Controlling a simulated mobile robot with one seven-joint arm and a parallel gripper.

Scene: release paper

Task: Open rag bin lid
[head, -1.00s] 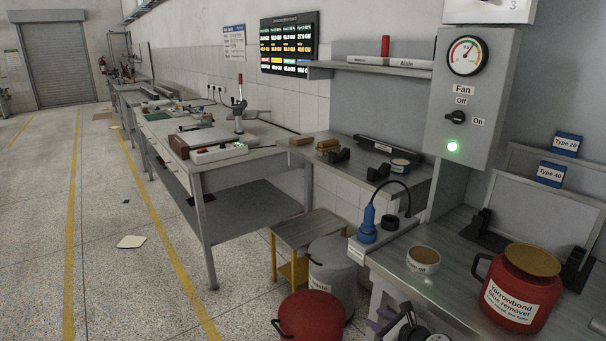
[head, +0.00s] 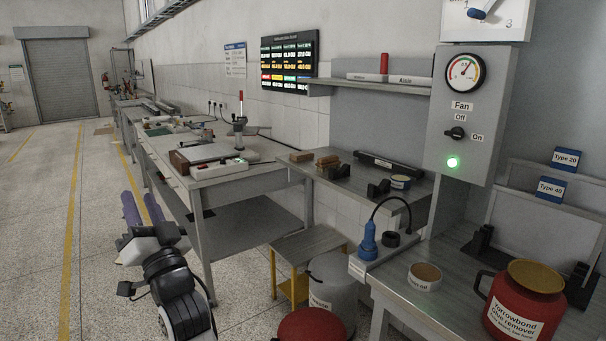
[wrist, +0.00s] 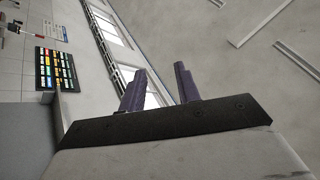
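A red round lid (head: 310,326) shows at the bottom edge of the head view, on the floor side of the bench; it looks shut, and most of its bin is cut off. Next to it stands a grey bin (head: 333,285) with a closed grey top and a partly hidden label; I cannot read which is the rag bin. My gripper (head: 140,207) is raised to the left of both bins, well apart from them. Its purple fingers are spread and empty, as the wrist view (wrist: 160,75) shows. The wrist view looks up at the wall and ceiling, with no bin in it.
A small stool (head: 308,243) with yellow legs stands behind the bins. The right workbench (head: 420,305) holds a red glue-remover can (head: 515,310) and a small tub (head: 425,276). A long table (head: 240,177) stands behind my arm. The left floor is open.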

